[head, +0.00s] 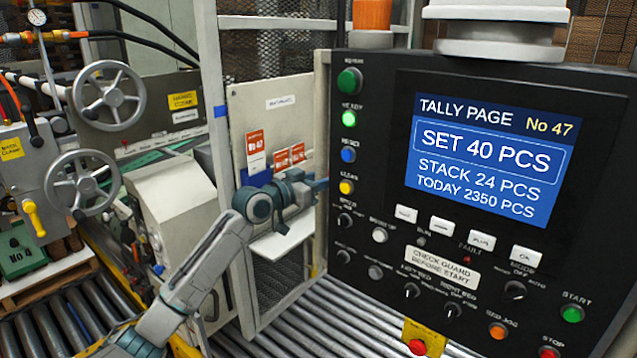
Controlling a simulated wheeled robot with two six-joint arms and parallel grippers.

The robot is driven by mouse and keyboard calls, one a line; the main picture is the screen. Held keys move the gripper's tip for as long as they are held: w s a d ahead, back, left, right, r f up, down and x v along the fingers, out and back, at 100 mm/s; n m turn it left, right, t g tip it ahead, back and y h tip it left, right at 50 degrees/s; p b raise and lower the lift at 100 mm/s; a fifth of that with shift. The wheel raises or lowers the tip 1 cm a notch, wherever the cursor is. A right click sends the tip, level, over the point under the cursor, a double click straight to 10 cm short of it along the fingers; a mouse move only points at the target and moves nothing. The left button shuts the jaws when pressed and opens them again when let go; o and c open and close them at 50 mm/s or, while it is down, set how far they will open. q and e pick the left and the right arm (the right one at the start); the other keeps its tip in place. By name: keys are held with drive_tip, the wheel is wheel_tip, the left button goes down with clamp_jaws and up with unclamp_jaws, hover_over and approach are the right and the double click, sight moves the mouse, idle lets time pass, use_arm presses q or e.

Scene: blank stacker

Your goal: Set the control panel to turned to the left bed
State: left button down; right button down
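The control panel (375,130) is a large black box filling the right half of the head view. Its blue screen (487,155) reads "TALLY PAGE No 47" and "SET 40 PCS". Below the screen are small rotary knobs, one (411,290) left of another (452,311); their labels are too small to read surely. My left arm rises from the bottom left. My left gripper (318,186) is at the panel's left edge, near the grey side frame. Its fingertips are small and partly hidden, so I cannot tell its opening or contact. My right gripper is out of view.
A board with red cards (255,150) and a white ledge (285,238) are beside my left gripper. Metal rollers (335,315) run below the panel. Two grey handwheels (82,185) are at the left. A red button on a yellow box (418,346) hangs below the panel.

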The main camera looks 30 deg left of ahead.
use_arm(q)
drive_tip(key=a+b+x, duration=0.1)
drive_tip(key=b+x, duration=0.2)
drive_tip(key=x, duration=0.7)
drive_tip(key=shift+w+a+b, duration=0.2)
drive_tip(key=shift+w+b, duration=0.1)
drive_tip(key=shift+w, duration=0.2)
drive_tip(key=c, duration=1.3)
unclamp_jaws()
drive_tip(key=shift+f, duration=0.1)
drive_tip(key=shift+c, duration=0.2)
